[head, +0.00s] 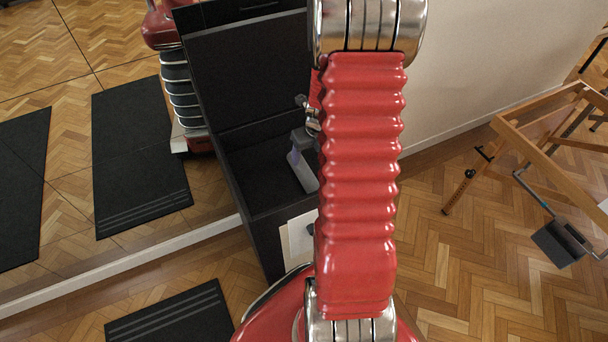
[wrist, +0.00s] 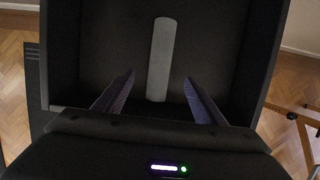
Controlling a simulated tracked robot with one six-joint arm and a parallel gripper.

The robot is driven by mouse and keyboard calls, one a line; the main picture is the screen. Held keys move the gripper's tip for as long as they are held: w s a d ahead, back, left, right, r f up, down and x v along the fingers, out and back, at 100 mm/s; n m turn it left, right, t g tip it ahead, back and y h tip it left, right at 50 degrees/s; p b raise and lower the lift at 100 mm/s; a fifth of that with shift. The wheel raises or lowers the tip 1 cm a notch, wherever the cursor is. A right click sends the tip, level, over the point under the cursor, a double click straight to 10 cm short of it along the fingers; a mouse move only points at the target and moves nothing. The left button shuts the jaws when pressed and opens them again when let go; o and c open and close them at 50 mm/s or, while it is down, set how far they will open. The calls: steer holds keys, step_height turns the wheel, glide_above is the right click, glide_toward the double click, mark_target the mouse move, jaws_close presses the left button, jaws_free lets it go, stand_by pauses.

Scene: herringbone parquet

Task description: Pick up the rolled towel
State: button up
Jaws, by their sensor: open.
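The rolled towel (wrist: 161,58) is a grey cylinder lying lengthwise on the dark floor of a black open box (wrist: 256,60) in the wrist view. My gripper (wrist: 159,78) is open, with one finger to each side of the towel in the picture and gaps between. Whether the fingertips are down at the towel's height, I cannot tell.
The box has a tall back panel (head: 250,75) and side walls around the gripper. A mirror (head: 60,170) lines the left, reflecting the floor. A dark mat (head: 170,318) lies at the front. A wooden frame (head: 540,135) stands right; parquet between is clear.

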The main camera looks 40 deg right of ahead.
mark_target(305, 171)
steer(key=shift+x, duration=4.15)
steer(key=shift+f, duration=0.1)
steer(key=shift+x, duration=2.55)
steer(key=shift+s+d, duration=0.1)
steer(key=shift+c, duration=0.4)
steer(key=c, duration=1.2)
